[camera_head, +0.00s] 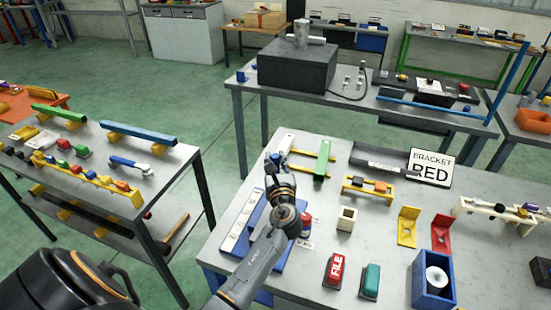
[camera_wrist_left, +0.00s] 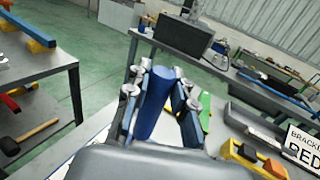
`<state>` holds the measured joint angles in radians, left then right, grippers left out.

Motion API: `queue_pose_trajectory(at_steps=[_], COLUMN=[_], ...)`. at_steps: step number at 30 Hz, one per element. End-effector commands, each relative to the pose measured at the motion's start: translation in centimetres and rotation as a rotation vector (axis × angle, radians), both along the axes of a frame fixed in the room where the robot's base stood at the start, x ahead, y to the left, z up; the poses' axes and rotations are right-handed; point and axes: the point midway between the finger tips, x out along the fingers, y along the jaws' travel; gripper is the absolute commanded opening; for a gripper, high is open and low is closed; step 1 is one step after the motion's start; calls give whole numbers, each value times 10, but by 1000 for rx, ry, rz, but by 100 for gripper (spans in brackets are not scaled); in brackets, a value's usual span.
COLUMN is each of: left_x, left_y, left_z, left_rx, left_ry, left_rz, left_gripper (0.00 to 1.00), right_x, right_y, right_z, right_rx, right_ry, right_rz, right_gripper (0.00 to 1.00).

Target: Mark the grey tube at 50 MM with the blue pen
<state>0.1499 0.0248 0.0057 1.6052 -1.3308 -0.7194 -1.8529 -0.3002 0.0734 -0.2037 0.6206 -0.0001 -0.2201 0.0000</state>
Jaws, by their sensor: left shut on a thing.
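My left gripper (camera_head: 275,162) is above the left part of the near workbench. In the left wrist view the gripper (camera_wrist_left: 160,100) is shut on a blue cylinder, which looks like the blue pen (camera_wrist_left: 162,102). The pen stands up between the fingers, slightly tilted; its tip is not visible. A white strip like a ruler (camera_head: 241,222) lies on a blue base (camera_head: 268,254) under my left arm. I cannot make out the grey tube for certain; a long dark grey piece with a label (camera_head: 385,163) lies farther back. My right gripper is not in view.
The bench's middle is partly clear.

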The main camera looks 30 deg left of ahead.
Motion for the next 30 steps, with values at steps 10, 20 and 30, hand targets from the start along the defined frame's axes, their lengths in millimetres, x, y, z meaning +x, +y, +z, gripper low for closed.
queue_pose_trajectory(at_steps=[10, 20, 30], left_x=[0, 0, 0], left_y=[0, 0, 0], left_z=[-39, -54, -54], left_rx=[2, 1, 1], left_ry=[1, 1, 1], left_rz=[0, -1, -1], left_gripper=[0, 0, 0], right_x=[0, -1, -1], right_y=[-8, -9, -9], right_z=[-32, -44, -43], right_rx=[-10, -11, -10], right_ry=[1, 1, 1], right_rz=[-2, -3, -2], right_gripper=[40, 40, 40])
